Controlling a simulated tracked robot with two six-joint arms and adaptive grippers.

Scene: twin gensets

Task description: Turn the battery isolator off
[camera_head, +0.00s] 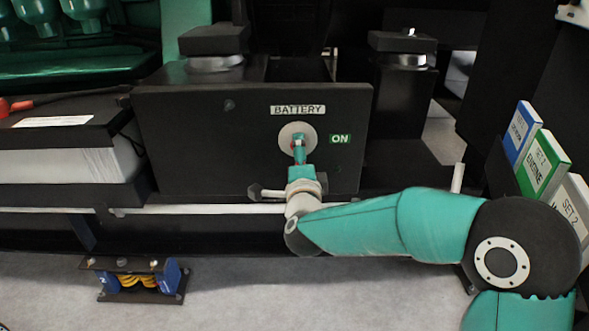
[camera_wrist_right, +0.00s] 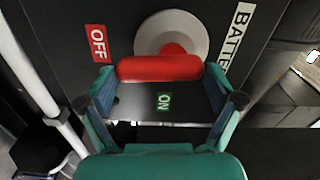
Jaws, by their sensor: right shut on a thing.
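The battery isolator is a round pale disc (camera_head: 288,133) with a red handle, on the front of a black box (camera_head: 180,140) under a white BATTERY label (camera_head: 298,110). A green ON label (camera_head: 340,139) is right of it. In the right wrist view, the red handle (camera_wrist_right: 160,68) lies across between the fingertips, in front of the disc (camera_wrist_right: 196,35). There the red OFF label (camera_wrist_right: 97,43) is at upper left and the ON label (camera_wrist_right: 164,101) shows between the fingers. My right gripper (camera_head: 299,150) is shut on the handle and hides much of it in the head view.
A pale rail (camera_head: 220,209) runs below the box. A blue-ended unit with yellow coils (camera_head: 135,279) sits on the floor. Binders (camera_head: 545,165) stand at the right. A battery-like block (camera_head: 65,165) with a red-tipped lead is at the left. The front floor is mostly clear.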

